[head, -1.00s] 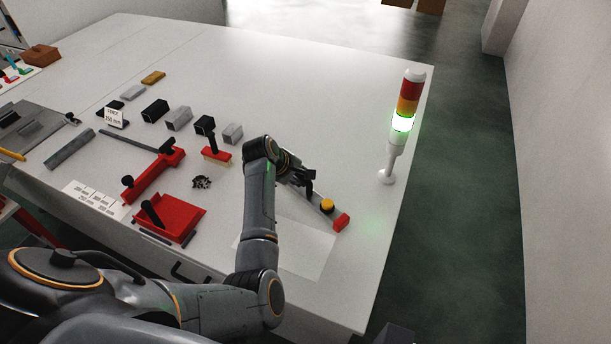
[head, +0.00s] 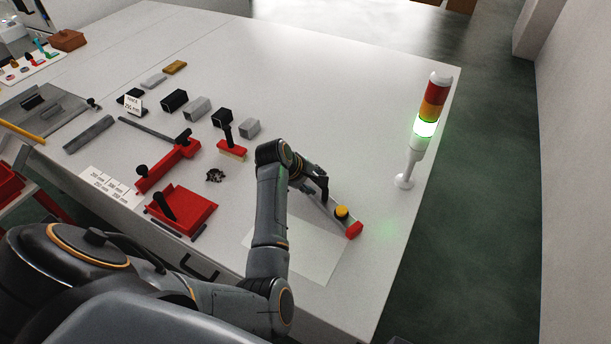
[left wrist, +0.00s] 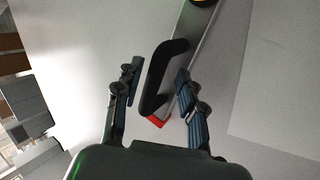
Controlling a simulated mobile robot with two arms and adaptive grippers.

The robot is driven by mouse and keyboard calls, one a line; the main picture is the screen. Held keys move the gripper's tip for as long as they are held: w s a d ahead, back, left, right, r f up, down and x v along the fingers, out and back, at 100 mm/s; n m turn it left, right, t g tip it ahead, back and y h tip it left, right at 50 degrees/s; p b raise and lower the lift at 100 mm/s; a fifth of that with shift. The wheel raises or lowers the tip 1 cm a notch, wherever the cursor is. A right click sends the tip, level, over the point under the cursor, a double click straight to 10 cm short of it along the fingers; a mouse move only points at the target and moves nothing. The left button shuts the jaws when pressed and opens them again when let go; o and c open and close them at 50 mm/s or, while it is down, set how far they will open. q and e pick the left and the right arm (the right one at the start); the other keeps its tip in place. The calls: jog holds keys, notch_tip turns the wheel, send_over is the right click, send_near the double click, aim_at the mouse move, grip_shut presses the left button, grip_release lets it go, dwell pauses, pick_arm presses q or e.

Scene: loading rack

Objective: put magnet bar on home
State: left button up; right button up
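The magnet bar (head: 349,221) lies on the white table, a flat grey bar with a red end, a yellow knob and a black handle. In the left wrist view its black handle (left wrist: 165,75) stands between the fingers of my left gripper (left wrist: 156,88). The fingers are apart, with a visible gap on each side of the handle. In the head view my left gripper (head: 318,187) is over the bar's far part and hides it. A pale rectangle (head: 300,255) lies on the table in front of the bar; no label marks it as home. My right gripper is not in view.
A signal tower (head: 408,165) with its green light lit stands right of the bar near the table edge. A red-based brush (head: 231,150), several blocks, a red clamp-like tool (head: 168,165) and a red dustpan (head: 182,211) lie to the left.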

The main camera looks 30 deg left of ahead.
pick_arm(q)
jog(key=b+v, duration=0.2)
jog(key=v, duration=0.8)
jog(key=shift+s+r, duration=0.2)
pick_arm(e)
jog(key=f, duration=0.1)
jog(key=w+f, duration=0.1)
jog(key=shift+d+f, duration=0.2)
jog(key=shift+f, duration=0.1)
